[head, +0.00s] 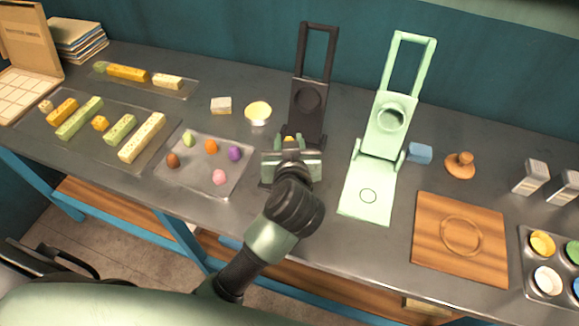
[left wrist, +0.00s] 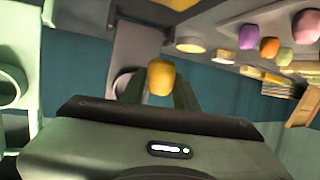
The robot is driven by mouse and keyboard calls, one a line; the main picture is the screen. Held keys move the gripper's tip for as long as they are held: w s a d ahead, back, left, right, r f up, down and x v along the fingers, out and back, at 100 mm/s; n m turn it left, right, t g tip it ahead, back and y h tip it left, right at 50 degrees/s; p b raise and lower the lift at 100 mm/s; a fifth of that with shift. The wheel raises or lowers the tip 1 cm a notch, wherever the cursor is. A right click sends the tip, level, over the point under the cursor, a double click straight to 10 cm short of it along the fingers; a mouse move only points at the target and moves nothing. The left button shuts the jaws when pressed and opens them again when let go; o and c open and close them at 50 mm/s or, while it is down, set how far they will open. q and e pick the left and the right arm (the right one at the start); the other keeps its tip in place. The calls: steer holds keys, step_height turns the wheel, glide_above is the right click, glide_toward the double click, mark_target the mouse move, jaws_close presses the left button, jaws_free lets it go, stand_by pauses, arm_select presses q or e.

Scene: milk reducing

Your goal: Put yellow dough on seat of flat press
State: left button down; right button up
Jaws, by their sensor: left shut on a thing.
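The yellow dough (left wrist: 160,77) is a small ball between the fingers of my left gripper (left wrist: 160,92). In the head view the left gripper (head: 290,147) is shut on the dough (head: 289,139), in front of the black press (head: 308,97). That press stands open, and my gripper hides most of its lower plate. To its right, the light green press (head: 390,125) is also open, with a ring on its bare lower plate. I cannot tell which of the two is the flat press. My right gripper is not in view.
A tray (head: 239,191) of several coloured dough balls lies left of my gripper. A yellow-topped cup (head: 258,113) stands behind it. Right of the green press are a blue block (head: 420,153), a wooden stamp (head: 460,166) and a wooden board (head: 488,272).

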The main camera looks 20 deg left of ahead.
arm_select(q)
step_height(320, 180, down, 3)
steer(key=shift+f, duration=0.65)
step_height(320, 180, down, 4)
steer(key=shift+r+b, duration=0.2)
steer(key=shift+b, duration=0.3)
steer(key=shift+f, duration=0.25)
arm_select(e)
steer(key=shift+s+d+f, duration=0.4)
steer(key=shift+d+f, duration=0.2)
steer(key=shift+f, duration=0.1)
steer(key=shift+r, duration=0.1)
arm_select(q)
steer(key=c, duration=1.1)
jaws_free()
steer(key=shift+f, duration=0.1)
steer(key=shift+o, duration=0.2)
